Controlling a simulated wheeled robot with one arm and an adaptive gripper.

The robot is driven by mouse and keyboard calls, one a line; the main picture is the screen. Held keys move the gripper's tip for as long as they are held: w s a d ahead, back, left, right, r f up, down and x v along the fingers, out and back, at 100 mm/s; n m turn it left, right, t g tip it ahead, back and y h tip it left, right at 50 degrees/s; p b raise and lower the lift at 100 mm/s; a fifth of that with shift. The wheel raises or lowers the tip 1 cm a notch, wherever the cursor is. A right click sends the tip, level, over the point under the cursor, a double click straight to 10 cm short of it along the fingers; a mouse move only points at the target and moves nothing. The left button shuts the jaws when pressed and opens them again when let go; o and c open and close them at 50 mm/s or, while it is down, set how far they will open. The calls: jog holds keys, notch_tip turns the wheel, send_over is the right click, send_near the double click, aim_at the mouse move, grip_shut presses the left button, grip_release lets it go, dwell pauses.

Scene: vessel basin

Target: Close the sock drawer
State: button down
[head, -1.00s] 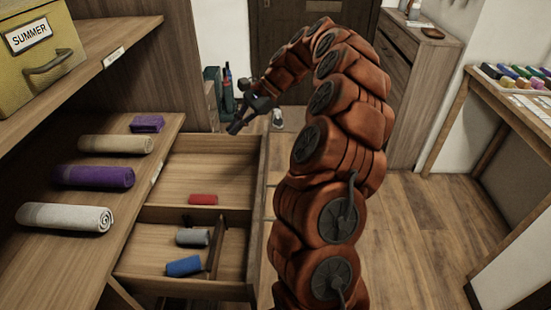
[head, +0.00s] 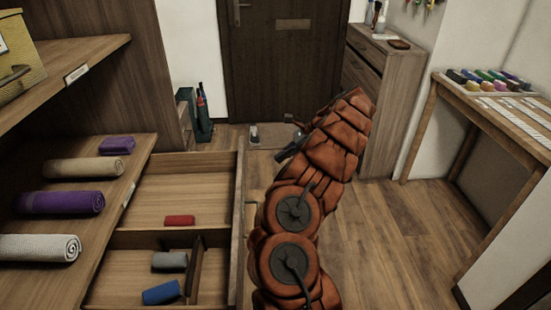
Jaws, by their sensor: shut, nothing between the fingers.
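The sock drawer (head: 190,165) stands pulled out of the shelf unit at the left, with wooden dividers inside. A red rolled sock (head: 180,220) lies in its far compartment. A grey roll (head: 170,261) and a blue roll (head: 162,292) lie in a nearer compartment. The drawer's front panel (head: 238,220) faces right, beside my orange-brown arm. My gripper (head: 280,157) is dark and small, beyond the far right corner of the drawer and apart from it as far as I can see. It is shut and empty, partly hidden by my arm.
Rolled towels, including a purple one (head: 62,202), lie on the shelf above the drawer. A wooden cabinet (head: 385,100) stands at the back right, and a table (head: 490,110) at the right. The floor (head: 400,230) between is clear.

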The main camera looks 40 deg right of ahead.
jog(key=w+a+f+p, duration=0.1)
jog(key=w+a+f, duration=0.4)
jog(key=w+a, duration=0.1)
jog(key=shift+w+a+f, duration=0.25)
jog(key=shift+w+a, duration=0.05)
jog(key=shift+a, duration=0.55)
